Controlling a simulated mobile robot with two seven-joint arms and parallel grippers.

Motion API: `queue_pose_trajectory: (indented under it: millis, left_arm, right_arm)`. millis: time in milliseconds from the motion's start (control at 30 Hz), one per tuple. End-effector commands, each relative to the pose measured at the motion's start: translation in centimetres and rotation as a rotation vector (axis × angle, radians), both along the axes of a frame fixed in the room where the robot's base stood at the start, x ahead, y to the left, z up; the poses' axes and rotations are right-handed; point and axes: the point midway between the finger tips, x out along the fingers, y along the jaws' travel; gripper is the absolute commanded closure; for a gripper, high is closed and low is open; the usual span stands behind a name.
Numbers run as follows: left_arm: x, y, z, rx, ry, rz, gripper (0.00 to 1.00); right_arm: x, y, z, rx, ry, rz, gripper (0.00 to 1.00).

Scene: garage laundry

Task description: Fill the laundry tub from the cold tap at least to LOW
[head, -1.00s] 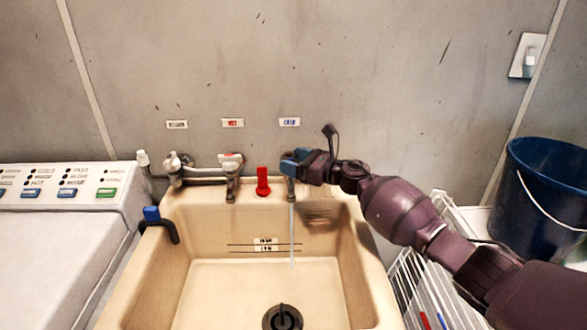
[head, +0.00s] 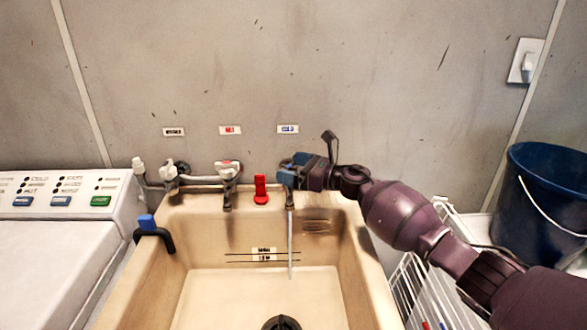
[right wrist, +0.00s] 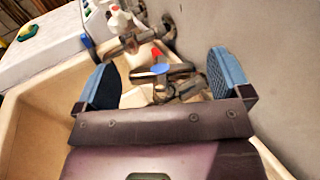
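The beige laundry tub (head: 195,238) has level lines and a small label (head: 264,254) on its back wall. The cold tap is under the blue label (head: 288,129), and its blue-marked top shows in the right wrist view (right wrist: 160,70). A thin stream of water (head: 290,245) falls from it into the tub. I cannot make out a water surface. A dark round drain fitting (head: 281,323) is at the tub's bottom; whether it is plugged I cannot tell. My right gripper (head: 293,170) is at the cold tap, its blue fingers apart on either side of it. My left gripper is out of view.
A red-marked tap (head: 227,172) and another tap (head: 170,172) stand to the left. A red piece (head: 261,190) is on the back rim, a blue-ended black hook-shaped piece (head: 152,231) on the left rim. A washer (head: 50,250), white rack (head: 412,285) and blue bucket (head: 540,205) flank the tub.

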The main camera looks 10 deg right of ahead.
Motion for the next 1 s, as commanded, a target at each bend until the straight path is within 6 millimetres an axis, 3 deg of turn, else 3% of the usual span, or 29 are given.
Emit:
queue_pose_trajectory:
  millis: [267, 700, 1000]
  left_arm:
    - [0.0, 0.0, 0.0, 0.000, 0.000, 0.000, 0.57]
    - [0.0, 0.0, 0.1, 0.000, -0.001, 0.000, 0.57]
    - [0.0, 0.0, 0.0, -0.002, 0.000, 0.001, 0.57]
  right_arm:
    - [-0.4, -0.6, 0.0, 0.000, 0.000, -0.001, 0.04]
    - [-5.0, -6.4, -0.1, -0.002, 0.001, -0.001, 0.04]
    - [-6.7, -8.4, -0.1, 0.000, 0.001, 0.000, 0.04]
